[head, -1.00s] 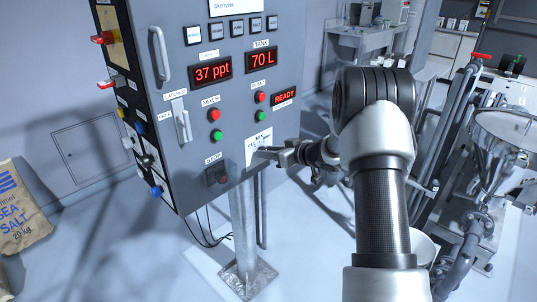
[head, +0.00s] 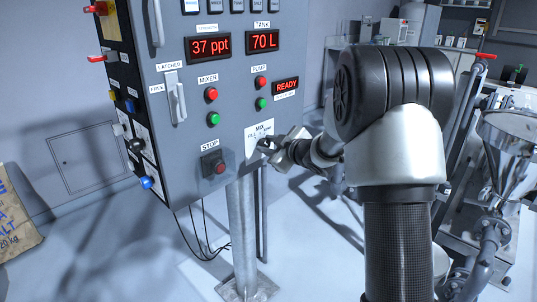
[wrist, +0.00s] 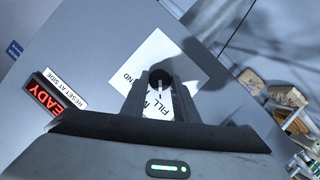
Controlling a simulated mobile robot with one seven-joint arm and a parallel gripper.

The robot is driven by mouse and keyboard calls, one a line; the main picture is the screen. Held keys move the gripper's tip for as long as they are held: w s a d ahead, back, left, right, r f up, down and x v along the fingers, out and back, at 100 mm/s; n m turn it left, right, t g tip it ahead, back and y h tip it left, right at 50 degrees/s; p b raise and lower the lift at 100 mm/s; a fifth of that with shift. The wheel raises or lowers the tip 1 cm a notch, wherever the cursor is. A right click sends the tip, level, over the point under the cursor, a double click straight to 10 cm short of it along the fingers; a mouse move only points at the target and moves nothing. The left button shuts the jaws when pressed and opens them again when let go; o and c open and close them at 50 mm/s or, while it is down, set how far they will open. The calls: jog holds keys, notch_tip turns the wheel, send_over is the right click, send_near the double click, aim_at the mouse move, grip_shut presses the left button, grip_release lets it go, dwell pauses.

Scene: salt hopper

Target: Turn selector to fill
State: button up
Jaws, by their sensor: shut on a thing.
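The selector is a round black knob (wrist: 160,77) with a pale pointer line, on a white label plate (wrist: 153,60) that reads FILL and MIX, with one word partly cut off. The plate also shows low on the grey control panel in the head view (head: 259,129). My gripper (wrist: 160,97) has one finger on each side of the knob and is shut on it. In the head view my gripper (head: 270,145) reaches the plate from the right and hides most of the knob. I cannot tell exactly which word the pointer faces.
A red STOP button (head: 219,169) sits just left of the selector. Red and green mixer and pump buttons are above it. A steel funnel (head: 512,135) and pipes stand at right.

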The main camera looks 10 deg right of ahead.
dwell(0.4)
jog(key=o, duration=1.1)
jog(key=shift+c, duration=0.2)
jog(key=shift+s, duration=0.1)
jog(key=p+v, duration=0.3)
jog(key=v, duration=1.4)
jog(key=shift+s, duration=0.2)
jog(key=shift+r, duration=0.1)
